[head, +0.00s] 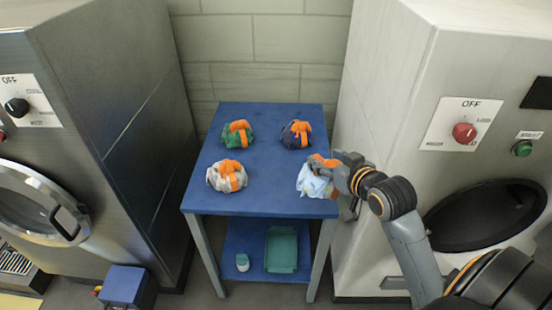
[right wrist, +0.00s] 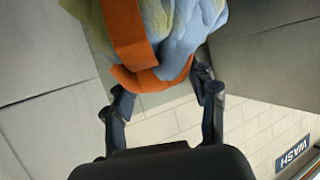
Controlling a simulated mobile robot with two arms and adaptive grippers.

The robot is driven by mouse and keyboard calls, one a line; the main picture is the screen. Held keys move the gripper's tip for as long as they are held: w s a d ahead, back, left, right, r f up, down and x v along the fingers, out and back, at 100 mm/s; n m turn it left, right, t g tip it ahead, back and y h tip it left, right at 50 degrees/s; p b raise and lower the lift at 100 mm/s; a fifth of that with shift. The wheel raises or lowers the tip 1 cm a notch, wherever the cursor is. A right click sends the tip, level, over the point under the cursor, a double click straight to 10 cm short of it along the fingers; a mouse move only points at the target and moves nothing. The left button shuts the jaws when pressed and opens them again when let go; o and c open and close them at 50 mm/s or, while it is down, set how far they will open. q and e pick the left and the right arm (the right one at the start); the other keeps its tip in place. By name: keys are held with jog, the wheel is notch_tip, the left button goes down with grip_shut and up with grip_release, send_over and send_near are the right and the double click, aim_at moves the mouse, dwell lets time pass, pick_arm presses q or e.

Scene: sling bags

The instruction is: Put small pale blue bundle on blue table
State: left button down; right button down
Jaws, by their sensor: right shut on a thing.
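The small pale blue bundle (head: 313,183) with an orange strap is at the right front corner of the blue table (head: 262,203). My right gripper (head: 336,168) comes in from the right and is shut on the bundle's orange strap. In the right wrist view, the bundle (right wrist: 190,30) and its orange strap (right wrist: 140,75) sit between the fingertips of the right gripper (right wrist: 165,85). The bundle appears over the tabletop; I cannot tell whether it touches it. My left gripper is not in view.
Three other orange-strapped bundles lie on the table: green (head: 237,134), dark purple (head: 296,134) and whitish (head: 227,176). A teal tray (head: 281,250) and a small jar (head: 242,262) are on the lower shelf. Machines stand left (head: 110,90) and right (head: 385,120). The table's middle is clear.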

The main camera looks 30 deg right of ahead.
jog(key=shift+w+d+f+p, duration=0.15)
jog(key=shift+w+f, duration=1.95)
jog(key=shift+w, duration=0.1)
jog(key=shift+w+d+f+p, duration=0.15)
jog(key=shift+w+f, duration=1.95)
jog(key=shift+w, duration=0.05)
jog(key=shift+w+d+f+p, duration=0.15)
jog(key=shift+w+f, duration=1.95)
jog(key=shift+w, duration=0.1)
jog(key=shift+f, duration=0.1)
jog(key=shift+c, duration=2.2)
grip_release()
jog(key=shift+f, duration=0.1)
jog(key=shift+s+r, duration=0.15)
jog(key=shift+r, duration=0.05)
jog(key=v, duration=1.1)
jog(key=shift+s+r, duration=0.15)
jog(key=shift+s, duration=0.2)
